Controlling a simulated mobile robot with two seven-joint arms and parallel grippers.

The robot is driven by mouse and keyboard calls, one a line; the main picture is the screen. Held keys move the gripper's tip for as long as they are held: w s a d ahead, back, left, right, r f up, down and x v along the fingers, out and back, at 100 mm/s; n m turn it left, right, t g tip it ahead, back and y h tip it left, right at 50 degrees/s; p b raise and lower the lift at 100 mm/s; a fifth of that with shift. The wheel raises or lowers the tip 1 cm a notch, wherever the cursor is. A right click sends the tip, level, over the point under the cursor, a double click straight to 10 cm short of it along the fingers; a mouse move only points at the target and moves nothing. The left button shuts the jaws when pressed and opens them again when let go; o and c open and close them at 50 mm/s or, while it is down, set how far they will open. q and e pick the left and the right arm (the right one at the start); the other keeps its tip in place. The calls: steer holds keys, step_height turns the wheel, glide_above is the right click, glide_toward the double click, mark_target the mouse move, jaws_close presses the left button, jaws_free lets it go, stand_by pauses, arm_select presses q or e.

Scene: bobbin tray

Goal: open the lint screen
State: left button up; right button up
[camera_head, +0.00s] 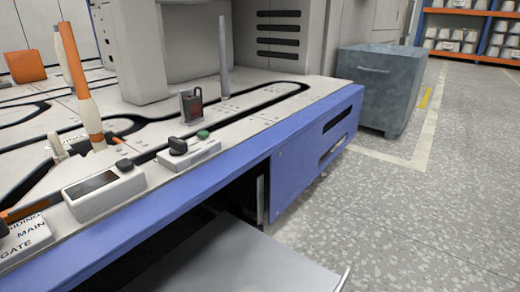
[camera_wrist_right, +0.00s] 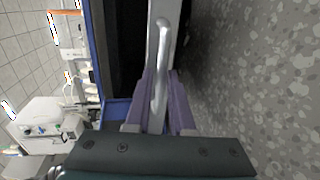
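A flat grey panel, which looks like the lint screen (camera_head: 245,262), extends out of the dark opening under the blue-fronted machine, at the bottom of the head view. A thin pale handle (camera_head: 343,280) shows at its right end. In the right wrist view the handle (camera_wrist_right: 160,75) runs between the purple fingers of my right gripper (camera_wrist_right: 165,85). The fingers are close on both sides of it and look shut on it. Part of the panel (camera_wrist_right: 163,12) shows above the handle. My left gripper is in neither view, and the right one is outside the head view.
The machine's blue front rail (camera_head: 200,180) runs above the opening, with a blue slotted cover (camera_head: 310,155) to its right. A grey bin (camera_head: 378,90) stands beyond the machine's end. The speckled floor (camera_head: 420,220) at right is clear.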

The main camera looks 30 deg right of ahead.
steer(key=shift+o, duration=1.4)
steer(key=p+v, duration=0.1)
steer(key=v, duration=0.9)
steer(key=shift+r, duration=0.1)
